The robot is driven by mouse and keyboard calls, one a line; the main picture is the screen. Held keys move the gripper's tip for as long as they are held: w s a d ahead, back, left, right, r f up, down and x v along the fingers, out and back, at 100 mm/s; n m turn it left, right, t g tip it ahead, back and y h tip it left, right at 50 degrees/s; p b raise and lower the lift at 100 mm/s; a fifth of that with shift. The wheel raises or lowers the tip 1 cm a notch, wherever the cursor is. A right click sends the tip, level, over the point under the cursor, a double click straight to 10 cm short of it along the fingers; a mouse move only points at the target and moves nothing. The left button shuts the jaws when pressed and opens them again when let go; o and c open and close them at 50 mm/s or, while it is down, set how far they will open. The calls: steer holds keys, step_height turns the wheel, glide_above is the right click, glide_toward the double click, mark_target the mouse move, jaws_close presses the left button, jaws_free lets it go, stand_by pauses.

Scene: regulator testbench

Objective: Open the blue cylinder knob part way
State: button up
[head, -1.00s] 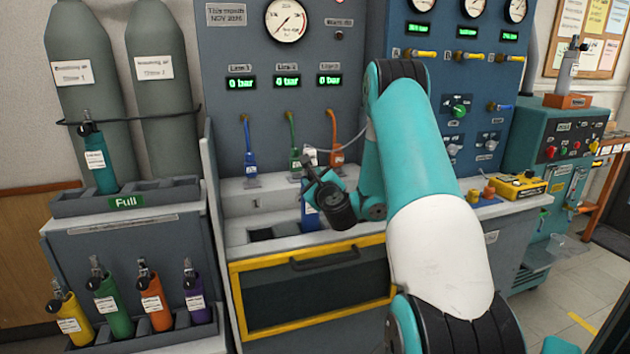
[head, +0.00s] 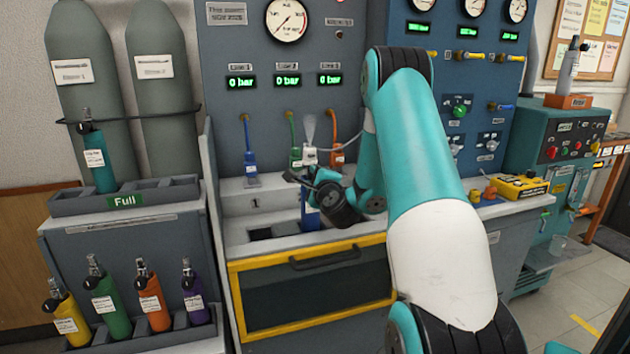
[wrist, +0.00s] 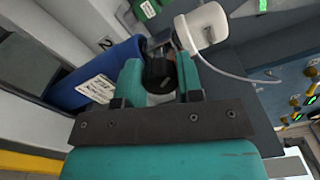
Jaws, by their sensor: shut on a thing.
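The blue cylinder (head: 310,216) stands in the bench, mostly hidden behind my gripper (head: 308,182) in the head view. In the wrist view the blue cylinder (wrist: 100,78) with its white label lies left of the fingers. Its black knob (wrist: 158,75) sits between the two teal fingertips of my gripper (wrist: 159,78), which are shut on it. A white connector (wrist: 203,27) with a thin hose is just beyond the knob. In the head view a pale, cone-shaped wisp (head: 308,128) rises above the white connector (head: 309,156).
Blue (head: 249,160), green and orange hose connectors hang at the back panel, under displays reading 0 bar. A yellow-framed drawer front (head: 312,290) is below. Several colored cylinders stand in a rack (head: 85,335) at left. A yellow box (head: 518,187) sits at right.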

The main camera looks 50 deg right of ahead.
stand_by(0.4)
steer(key=o, duration=0.9)
steer(key=shift+o, duration=0.2)
